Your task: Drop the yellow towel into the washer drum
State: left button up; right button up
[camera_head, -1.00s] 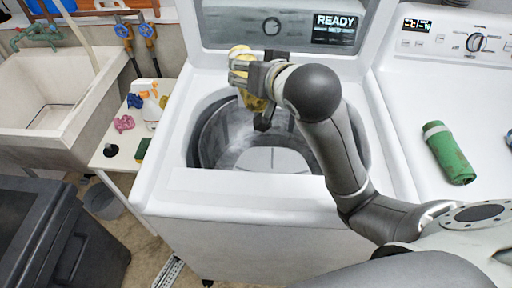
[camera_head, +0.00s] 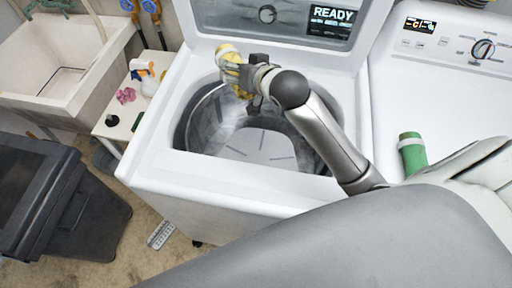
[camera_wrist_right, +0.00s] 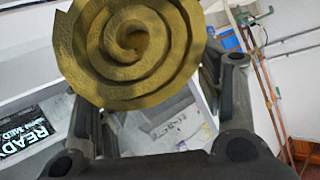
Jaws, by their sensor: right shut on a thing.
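The yellow towel is rolled up; its spiral end (camera_wrist_right: 130,45) fills the upper middle of the right wrist view. In the head view the towel (camera_head: 230,58) is at the far left rim of the washer opening. My right gripper (camera_head: 242,72) is shut on it and holds it above the drum's back left part. The gripper's fingers (camera_wrist_right: 160,100) also show on both sides of the roll. The washer drum (camera_head: 260,145) is open below, with its lid raised and its grey inside visible. My left gripper is not in view.
A second white machine (camera_head: 455,75) stands at the right with a green rolled towel (camera_head: 411,152) on top. A sink (camera_head: 65,60), a small side table (camera_head: 122,122) with bottles and a dark bin (camera_head: 60,195) are at the left.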

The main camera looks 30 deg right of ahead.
jog(key=d+f+p, duration=0.1)
jog(key=s+d+f+p, duration=0.1)
jog(key=p, duration=0.1)
jog(key=shift+f, duration=0.35)
pick_arm(q)
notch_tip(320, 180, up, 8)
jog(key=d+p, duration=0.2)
jog(key=p, duration=0.2)
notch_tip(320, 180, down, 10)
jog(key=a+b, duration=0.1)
jog(key=b, duration=0.9)
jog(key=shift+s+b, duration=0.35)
pick_arm(e)
jog(key=s+d+f, duration=0.2)
jog(key=f, duration=0.7)
jog(key=s+d+f, duration=0.1)
jog(key=s+f, duration=0.2)
jog(key=f, duration=0.7)
jog(key=shift+s+d+n+y, duration=0.3)
jog(key=shift+d+y, duration=0.1)
jog(key=o, duration=1.2)
notch_tip(320, 180, up, 10)
jog(key=shift+r, duration=0.1)
